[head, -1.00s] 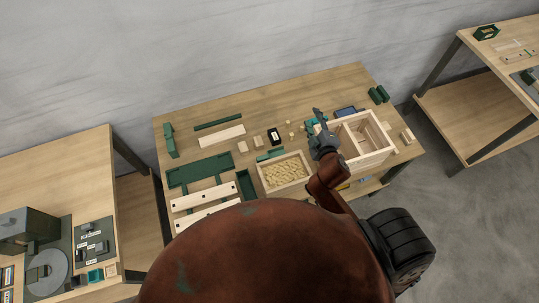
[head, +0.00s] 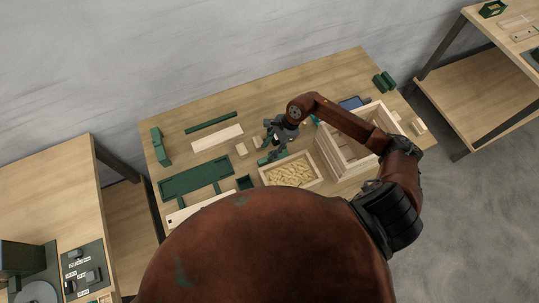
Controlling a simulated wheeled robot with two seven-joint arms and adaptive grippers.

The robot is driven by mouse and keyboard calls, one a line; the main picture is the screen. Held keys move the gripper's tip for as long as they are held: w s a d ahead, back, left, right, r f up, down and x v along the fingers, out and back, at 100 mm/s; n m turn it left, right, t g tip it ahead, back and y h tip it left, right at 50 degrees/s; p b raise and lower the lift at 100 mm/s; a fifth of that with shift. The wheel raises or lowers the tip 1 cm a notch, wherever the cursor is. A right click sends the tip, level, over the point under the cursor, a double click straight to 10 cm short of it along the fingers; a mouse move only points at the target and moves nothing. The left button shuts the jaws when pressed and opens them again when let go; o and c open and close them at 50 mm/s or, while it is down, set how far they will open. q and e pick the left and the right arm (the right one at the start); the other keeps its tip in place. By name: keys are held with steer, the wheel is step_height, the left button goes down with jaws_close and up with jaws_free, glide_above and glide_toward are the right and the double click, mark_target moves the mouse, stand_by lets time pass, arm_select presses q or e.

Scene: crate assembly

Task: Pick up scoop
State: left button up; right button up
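A small green piece (head: 272,157), which looks like the scoop, lies at the back edge of the shallow wooden tray (head: 318,181) of pale shavings. It is small in the head view, and its exact shape is hard to make out. My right gripper (head: 264,133) is just behind it, above the table. Its fingers point left and look spread apart, with nothing seen between them. I cannot tell whether a finger touches the green piece. My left gripper is not in view.
A wooden crate (head: 374,165) stands right of the tray, under my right arm. A green fixture (head: 196,178) and a pale board (head: 217,138) lie to the left. Small wood blocks (head: 242,149) lie near the gripper.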

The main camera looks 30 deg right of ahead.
steer(key=shift+s+d+f+h, duration=0.15)
steer(key=shift+d+f+h, duration=0.15)
steer(key=shift+d+f, duration=0.4)
steer(key=x, duration=0.7)
steer(key=shift+s, duration=0.15)
jaws_close()
steer(key=shift+r, duration=0.1)
